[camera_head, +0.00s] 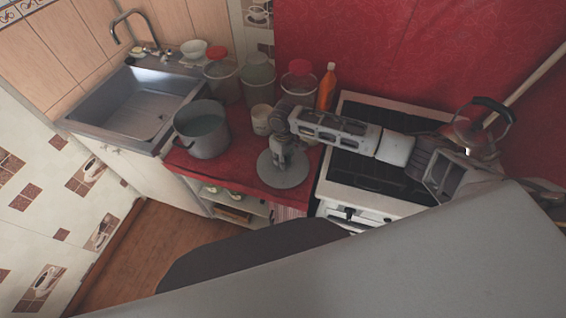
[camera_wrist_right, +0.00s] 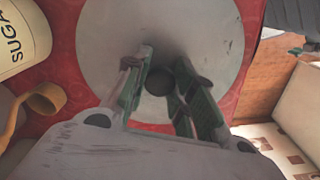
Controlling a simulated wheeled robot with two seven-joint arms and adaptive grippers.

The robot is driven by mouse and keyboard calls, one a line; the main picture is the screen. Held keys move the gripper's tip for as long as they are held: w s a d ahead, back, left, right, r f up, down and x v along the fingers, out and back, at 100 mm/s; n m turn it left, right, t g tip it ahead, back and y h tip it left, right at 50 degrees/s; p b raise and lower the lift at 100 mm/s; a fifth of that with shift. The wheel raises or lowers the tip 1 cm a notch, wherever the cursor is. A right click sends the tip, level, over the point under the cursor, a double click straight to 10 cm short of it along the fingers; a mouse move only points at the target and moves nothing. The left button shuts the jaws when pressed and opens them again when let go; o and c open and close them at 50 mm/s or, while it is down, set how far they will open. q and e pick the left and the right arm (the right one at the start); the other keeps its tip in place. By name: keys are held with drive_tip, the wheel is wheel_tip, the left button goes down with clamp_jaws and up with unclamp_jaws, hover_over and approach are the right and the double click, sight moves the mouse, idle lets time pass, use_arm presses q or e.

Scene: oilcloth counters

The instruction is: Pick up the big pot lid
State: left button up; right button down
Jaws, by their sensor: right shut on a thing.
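The big pot lid (camera_head: 284,177) is a round grey metal disc over the red counter, right of the pot. It also fills the upper middle of the right wrist view (camera_wrist_right: 110,45), with a dark round knob (camera_wrist_right: 159,81) at its centre. My right gripper (camera_head: 283,160) reaches in from the right and points down at the lid. In the wrist view its two green-sided fingers (camera_wrist_right: 160,85) stand on either side of the knob, shut on it. I cannot tell whether the lid touches the counter. My left gripper is not in view.
A big grey pot (camera_head: 203,133) stands open left of the lid, beside the sink (camera_head: 130,110). Jars, a white SUGAR canister (camera_wrist_right: 20,40) and an orange bottle (camera_head: 327,87) stand behind. The stove (camera_head: 370,172) with a kettle (camera_head: 468,130) is at right.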

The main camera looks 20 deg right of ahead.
drive_tip(key=shift+r, duration=0.1)
drive_tip(key=shift+r, duration=4.95)
drive_tip(key=shift+r, duration=0.1)
